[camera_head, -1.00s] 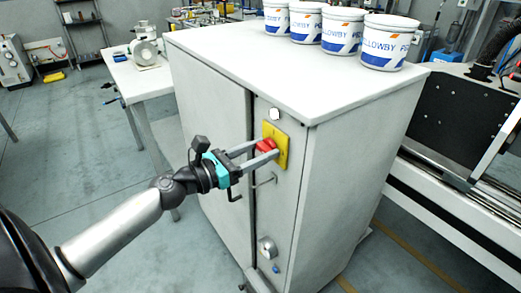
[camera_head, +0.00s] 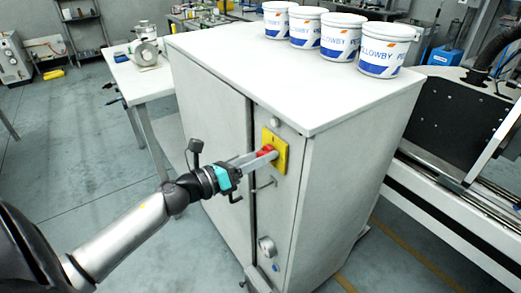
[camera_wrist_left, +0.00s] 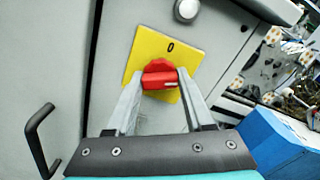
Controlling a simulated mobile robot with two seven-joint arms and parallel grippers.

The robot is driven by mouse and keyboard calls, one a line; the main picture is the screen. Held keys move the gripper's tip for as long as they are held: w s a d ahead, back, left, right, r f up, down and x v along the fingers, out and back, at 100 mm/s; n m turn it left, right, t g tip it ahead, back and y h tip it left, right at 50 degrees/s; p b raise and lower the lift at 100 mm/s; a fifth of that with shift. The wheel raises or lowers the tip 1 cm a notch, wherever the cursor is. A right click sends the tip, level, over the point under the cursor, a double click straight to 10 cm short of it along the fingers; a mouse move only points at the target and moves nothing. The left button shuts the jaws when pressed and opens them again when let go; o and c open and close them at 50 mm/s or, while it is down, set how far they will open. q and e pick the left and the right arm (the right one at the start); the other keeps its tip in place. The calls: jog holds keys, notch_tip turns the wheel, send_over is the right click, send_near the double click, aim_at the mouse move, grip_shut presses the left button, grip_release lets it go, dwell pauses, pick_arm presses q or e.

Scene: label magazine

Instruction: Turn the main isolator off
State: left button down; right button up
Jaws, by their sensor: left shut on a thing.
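The main isolator is a red rotary handle (camera_head: 265,151) on a yellow plate (camera_head: 281,157), on the front of a grey cabinet (camera_head: 222,125). In the left wrist view, the red handle (camera_wrist_left: 160,79) lies crosswise, with a white mark at its right end. A "0" shows on the yellow plate (camera_wrist_left: 190,54) above it. My left gripper (camera_head: 258,158) is shut on the red handle; its fingertips (camera_wrist_left: 160,82) sit on either side of it. My right gripper is not in view.
A round lamp (camera_head: 274,122) sits above the plate, and a bar door handle (camera_head: 265,184) below it. A round dial (camera_head: 266,246) is lower down. Several white tubs (camera_head: 340,37) stand on the cabinet top. A white table (camera_head: 143,75) is at the left; open floor lies before it.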

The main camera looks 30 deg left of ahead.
pick_arm(q)
jog(key=shift+n+p, duration=3.9)
jog(key=shift+n, duration=2.3)
jog(key=shift+c, duration=1.4)
grip_release()
jog(key=v, duration=1.5)
